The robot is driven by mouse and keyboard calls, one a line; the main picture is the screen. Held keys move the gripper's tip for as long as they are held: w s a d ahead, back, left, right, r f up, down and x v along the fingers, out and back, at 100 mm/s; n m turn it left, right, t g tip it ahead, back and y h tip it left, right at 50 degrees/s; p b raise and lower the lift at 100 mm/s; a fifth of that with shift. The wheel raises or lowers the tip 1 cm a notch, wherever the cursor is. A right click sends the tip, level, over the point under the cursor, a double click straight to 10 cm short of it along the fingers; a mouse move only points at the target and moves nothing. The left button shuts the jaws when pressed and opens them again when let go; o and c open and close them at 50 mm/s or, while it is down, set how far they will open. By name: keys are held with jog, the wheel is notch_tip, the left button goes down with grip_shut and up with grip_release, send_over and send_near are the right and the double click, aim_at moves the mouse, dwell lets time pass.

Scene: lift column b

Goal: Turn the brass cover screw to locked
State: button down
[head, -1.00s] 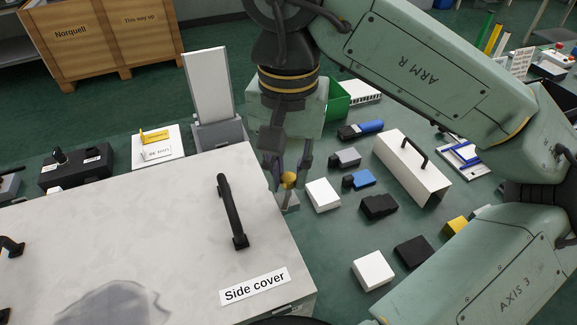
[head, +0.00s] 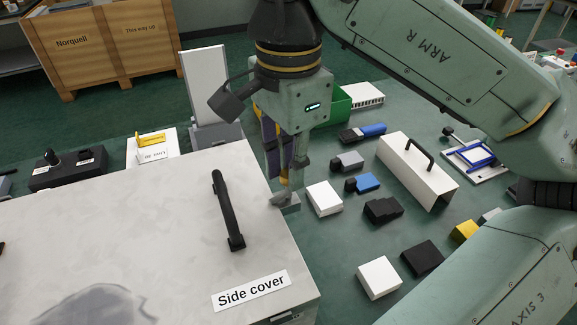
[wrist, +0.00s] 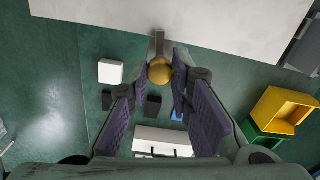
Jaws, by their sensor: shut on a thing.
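The brass cover screw (wrist: 160,71) shows in the wrist view as a round yellow knob at the end of a grey bracket (wrist: 159,44) on the edge of the pale cover (wrist: 205,14). My gripper (wrist: 163,76) has its purple-padded fingers on both sides of the knob and is shut on it. In the head view my gripper (head: 284,172) points down beside the cover's right edge, and its fingers hide most of the screw. The grey bracket (head: 287,202) shows just below the fingertips. No locked mark is readable.
The large cover (head: 130,235), with a black handle (head: 228,208) and a "Side cover" label (head: 251,290), fills the left. Small blocks, including a white one (head: 324,198), lie close to the right. A green bin (head: 340,106) stands behind my gripper.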

jog(key=shift+m, duration=1.1)
jog(key=c, duration=1.4)
grip_release()
jog(key=shift+c, duration=0.2)
jog(key=shift+r, duration=0.1)
notch_tip(320, 180, up, 7)
jog(key=shift+r, duration=0.2)
